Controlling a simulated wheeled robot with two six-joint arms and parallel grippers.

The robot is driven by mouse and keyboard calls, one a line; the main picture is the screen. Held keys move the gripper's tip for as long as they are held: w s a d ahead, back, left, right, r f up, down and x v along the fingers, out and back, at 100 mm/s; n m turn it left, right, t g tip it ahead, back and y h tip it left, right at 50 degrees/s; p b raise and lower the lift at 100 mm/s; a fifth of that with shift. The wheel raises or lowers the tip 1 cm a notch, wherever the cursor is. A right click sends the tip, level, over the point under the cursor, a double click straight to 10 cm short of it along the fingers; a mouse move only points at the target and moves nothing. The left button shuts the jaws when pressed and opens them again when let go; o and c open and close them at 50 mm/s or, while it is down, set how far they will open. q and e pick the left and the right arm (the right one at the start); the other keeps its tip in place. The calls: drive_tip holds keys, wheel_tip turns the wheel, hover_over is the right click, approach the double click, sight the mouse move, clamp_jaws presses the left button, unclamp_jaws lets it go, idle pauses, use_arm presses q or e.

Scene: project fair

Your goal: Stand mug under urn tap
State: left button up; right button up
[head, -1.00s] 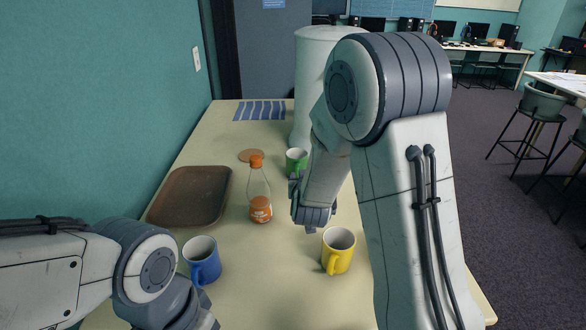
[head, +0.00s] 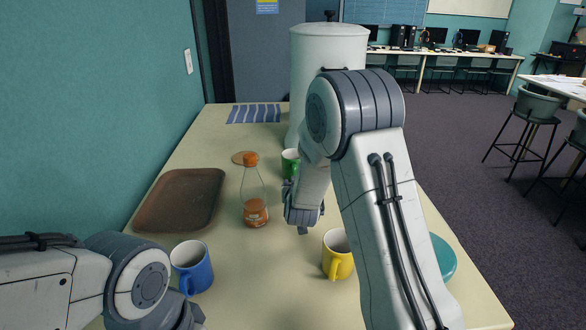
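The urn (head: 320,60) is a tall pale cylinder at the back of the table; its tap is hidden behind my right arm. A green mug (head: 290,160) stands in front of it, partly covered by my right gripper (head: 302,222). A yellow mug (head: 338,257) stands upright nearer, just right of and below that gripper. A blue mug (head: 192,268) stands upright at the front left, beside my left arm. The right gripper points down over the table; its fingertips are not clear. My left gripper (head: 190,318) is mostly cut off by the bottom edge.
A bottle with an orange cap (head: 255,205) stands mid-table. A brown tray (head: 180,200) lies at the left, a round cork mat (head: 240,157) behind the bottle, a striped cloth (head: 254,114) at the far end. A teal round object (head: 442,260) shows right of my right arm.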

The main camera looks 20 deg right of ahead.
drive_tip(key=p+x, duration=0.1)
drive_tip(key=x, duration=0.3)
drive_tip(key=shift+w, duration=0.4)
clamp_jaws()
drive_tip(key=shift+r, duration=0.2)
idle(0.8)
